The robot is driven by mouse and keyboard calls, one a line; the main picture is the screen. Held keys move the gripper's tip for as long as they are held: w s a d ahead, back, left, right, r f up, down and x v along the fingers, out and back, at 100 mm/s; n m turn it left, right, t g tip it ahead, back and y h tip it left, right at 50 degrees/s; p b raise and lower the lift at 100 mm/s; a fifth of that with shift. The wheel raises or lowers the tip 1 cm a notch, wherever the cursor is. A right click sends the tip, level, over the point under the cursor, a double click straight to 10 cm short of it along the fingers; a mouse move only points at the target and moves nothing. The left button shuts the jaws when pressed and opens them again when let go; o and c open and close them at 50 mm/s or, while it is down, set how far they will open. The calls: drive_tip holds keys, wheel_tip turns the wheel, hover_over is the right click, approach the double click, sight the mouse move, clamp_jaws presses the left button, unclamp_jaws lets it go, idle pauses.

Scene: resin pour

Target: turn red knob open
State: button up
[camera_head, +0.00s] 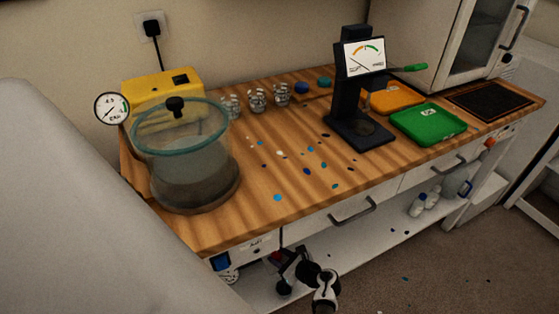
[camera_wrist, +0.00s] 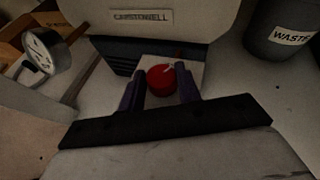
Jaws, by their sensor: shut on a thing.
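The red knob (camera_wrist: 161,78) shows in the wrist view, on a pale plate below a grey housing with a lettered label. A small light mark shows on its top. My gripper (camera_wrist: 160,90) has one dark finger on each side of the knob and is shut on it; the exact contact is partly hard to see. In the head view my gripper (camera_head: 287,268) is low, below the bench's front edge. A bit of red shows beside it there, but the knob is mostly hidden.
A dark bin marked WASTE (camera_wrist: 285,35) stands right in the wrist view, and a round gauge (camera_wrist: 42,52) is at left. In the head view, the wooden bench (camera_head: 250,215) with drawers is above my gripper. A glass chamber (camera_head: 185,160) stands at the bench's left end.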

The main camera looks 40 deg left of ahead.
drive_tip(key=m+t+p, duration=0.1)
drive_tip(key=m+t, duration=0.1)
drive_tip(key=m+t+h+p, duration=0.1)
drive_tip(key=t+p, duration=0.1)
drive_tip(key=m+t+p, duration=0.1)
drive_tip(key=m+t, duration=0.1)
drive_tip(key=shift+s+r+m+h, duration=0.25)
drive_tip(key=shift+s+m+h, duration=0.05)
drive_tip(key=shift+s+h, duration=0.1)
drive_tip(key=shift+a+f+m+t+h+p, duration=0.15)
drive_tip(key=shift+m+t+h+p, duration=0.75)
drive_tip(key=shift+m+t+p, duration=0.4)
drive_tip(key=shift+t, duration=0.3)
drive_tip(key=shift+s+a+m+h, duration=0.1)
drive_tip(key=shift+s+m+h, duration=0.05)
drive_tip(key=shift+m+h, duration=0.2)
drive_tip(key=shift+f+m+t+h+p, duration=0.1)
drive_tip(key=shift+m+t+h+p, duration=1.05)
drive_tip(key=shift+m, duration=0.2)
drive_tip(key=o, duration=1)
drive_tip(key=shift+c, duration=0.2)
drive_tip(key=shift+s, duration=0.15)
